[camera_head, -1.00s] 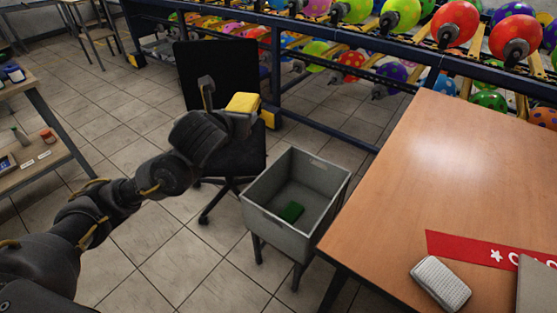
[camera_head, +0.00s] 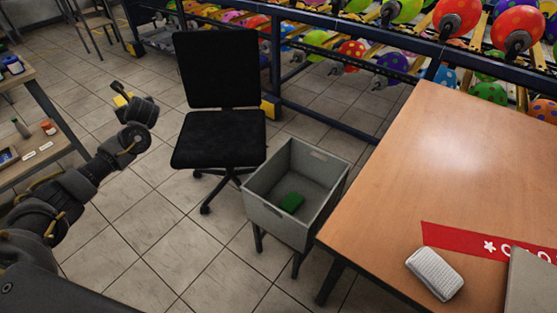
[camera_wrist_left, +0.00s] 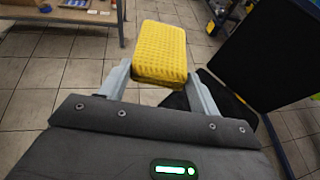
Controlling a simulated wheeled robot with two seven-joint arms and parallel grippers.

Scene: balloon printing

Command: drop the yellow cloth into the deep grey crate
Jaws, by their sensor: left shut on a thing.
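The yellow cloth (camera_wrist_left: 160,52) is a thick, waffle-textured block held between the two fingers of my left gripper (camera_wrist_left: 160,84) in the left wrist view. In the head view my left gripper (camera_head: 121,92) is at the left, above the floor, and only a small part of the yellow cloth (camera_head: 120,101) shows there. The deep grey crate (camera_head: 268,217) stands on legs between the chair and the table, open at the top, well to the right of the gripper. My right gripper is not in view.
A black office chair (camera_head: 218,150) stands between my left gripper and the crate. A wooden table (camera_head: 420,180) at the right carries a whitish ribbed block (camera_head: 435,273) and a red banner (camera_head: 470,243). A shelf (camera_head: 45,110) stands at the left, and balloon racks (camera_head: 340,45) at the back.

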